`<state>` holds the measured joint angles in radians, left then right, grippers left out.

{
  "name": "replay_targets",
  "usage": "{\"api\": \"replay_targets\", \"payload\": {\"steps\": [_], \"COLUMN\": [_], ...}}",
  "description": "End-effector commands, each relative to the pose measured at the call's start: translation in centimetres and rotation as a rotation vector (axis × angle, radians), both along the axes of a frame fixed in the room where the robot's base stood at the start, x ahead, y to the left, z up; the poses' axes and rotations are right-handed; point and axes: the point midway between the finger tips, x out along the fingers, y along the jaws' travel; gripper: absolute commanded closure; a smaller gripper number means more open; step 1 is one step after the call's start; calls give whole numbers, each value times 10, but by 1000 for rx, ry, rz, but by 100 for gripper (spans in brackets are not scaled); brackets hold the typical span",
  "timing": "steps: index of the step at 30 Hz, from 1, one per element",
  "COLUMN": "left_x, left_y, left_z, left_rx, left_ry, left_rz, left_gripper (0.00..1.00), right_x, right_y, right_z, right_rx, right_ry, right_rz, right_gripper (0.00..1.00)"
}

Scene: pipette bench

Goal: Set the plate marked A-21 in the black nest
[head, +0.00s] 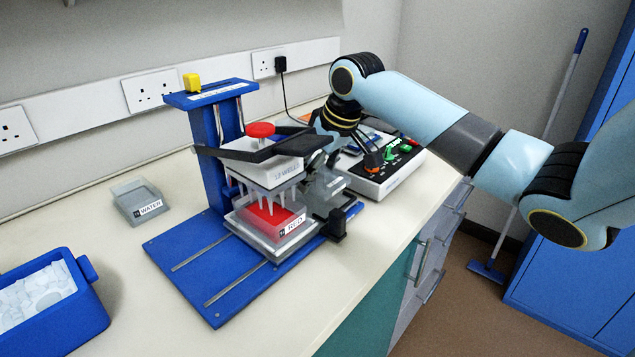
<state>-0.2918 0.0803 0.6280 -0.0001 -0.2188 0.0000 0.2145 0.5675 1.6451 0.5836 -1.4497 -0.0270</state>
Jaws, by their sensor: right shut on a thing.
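My right gripper (324,172) reaches down behind the right side of the blue pipetting stand. It is shut on a grey plate (337,187), which shows only in part and bears a small white label too small to read. I cannot confirm the mark A-21. The plate is beside the red tray, close to the stand's right edge; I cannot tell whether it touches the base. No black nest shows clearly; a small black block (335,222) sits at the stand's right edge. My left gripper is not in view.
The blue stand (186,262) carries a white tip head (268,167) above a tray labelled RED (268,219). A WATER tray (137,202) and blue tub (90,310) stand left. A control box (376,178) with coloured knobs is behind right.

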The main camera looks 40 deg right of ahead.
Motion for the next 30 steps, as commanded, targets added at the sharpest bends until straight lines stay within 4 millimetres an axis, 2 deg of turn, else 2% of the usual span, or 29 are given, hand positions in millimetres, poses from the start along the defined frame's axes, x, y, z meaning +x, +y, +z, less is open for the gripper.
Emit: {"api": "replay_targets", "payload": {"steps": [7,18,19,24,30], "left_x": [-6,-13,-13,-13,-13], "left_y": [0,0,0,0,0], "left_z": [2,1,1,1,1], "left_rx": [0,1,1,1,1], "left_ry": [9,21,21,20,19], "left_rz": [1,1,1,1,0], "left_gripper": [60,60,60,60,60], "right_x": [-1,-1,0,0,0], "right_y": [0,0,0,0,0], "right_z": [-35,-40,-40,-39,-39], "right_rx": [1,0,0,0,0], "right_ry": [2,1,1,1,1], "right_rz": [0,0,0,1,1], "right_gripper": [56,56,21,0,0]}}
